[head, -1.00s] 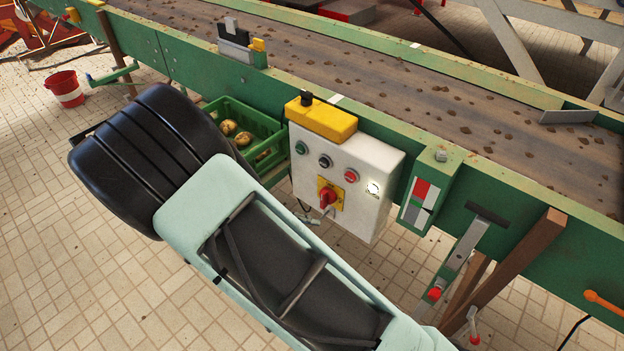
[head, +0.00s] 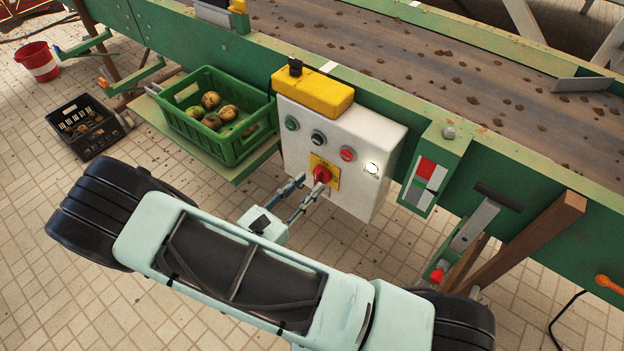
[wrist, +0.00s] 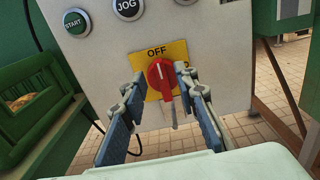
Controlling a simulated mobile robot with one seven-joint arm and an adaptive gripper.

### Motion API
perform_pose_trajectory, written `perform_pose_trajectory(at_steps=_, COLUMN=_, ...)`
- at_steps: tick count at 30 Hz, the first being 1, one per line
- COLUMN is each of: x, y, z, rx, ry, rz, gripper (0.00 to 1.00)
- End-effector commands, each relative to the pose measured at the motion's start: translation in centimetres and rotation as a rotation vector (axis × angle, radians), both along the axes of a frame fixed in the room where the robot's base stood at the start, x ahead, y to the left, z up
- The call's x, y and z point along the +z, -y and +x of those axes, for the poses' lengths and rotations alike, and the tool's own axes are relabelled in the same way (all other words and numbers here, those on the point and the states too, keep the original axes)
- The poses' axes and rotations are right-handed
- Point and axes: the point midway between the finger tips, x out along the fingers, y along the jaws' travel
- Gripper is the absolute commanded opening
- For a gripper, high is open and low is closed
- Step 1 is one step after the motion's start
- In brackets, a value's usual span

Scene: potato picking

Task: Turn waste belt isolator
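The waste belt isolator is a red rotary knob (head: 321,174) on a yellow plate, low on the front of a white control box (head: 345,150). In the wrist view the red knob (wrist: 160,76) sits on the yellow plate (wrist: 172,50), with "OFF" printed above it. My gripper (head: 308,185) is at the knob. In the wrist view my gripper (wrist: 163,84) is open, with one blue-grey finger on each side of the knob. Gaps show between fingers and knob; contact at the tips is unclear. Part of the plate's right-hand lettering is hidden by the right finger.
Push buttons, including START (wrist: 74,22) and JOG (wrist: 128,8), are above the isolator. A yellow-topped housing (head: 313,92) caps the box. A green crate (head: 205,140) of potatoes stands left of it. A brown wooden leg (head: 530,235) is at right.

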Motion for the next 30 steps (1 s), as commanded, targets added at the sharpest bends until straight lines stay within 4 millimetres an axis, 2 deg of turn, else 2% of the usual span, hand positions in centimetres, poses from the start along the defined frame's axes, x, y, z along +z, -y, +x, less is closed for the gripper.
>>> perform_pose_trajectory(at_steps=6, x=0.0, y=1.5, z=1.9, rx=-0.002, ry=-0.001, rz=0.0, gripper=0.28)
perform_pose_trajectory(at_steps=16, x=0.0, y=1.8, z=2.3, rx=-0.001, ry=0.0, rz=0.0, gripper=0.28)
perform_pose_trajectory(at_steps=17, x=0.0, y=1.8, z=2.2, rx=-0.001, ry=0.0, rz=0.0, gripper=0.26)
perform_pose_trajectory(at_steps=24, x=0.0, y=1.8, z=2.2, rx=-0.001, ry=-0.001, rz=0.001, gripper=0.0)
perform_pose_trajectory(at_steps=30, x=0.0, y=1.8, z=2.2, rx=-0.001, ry=0.0, rz=0.001, gripper=0.0)
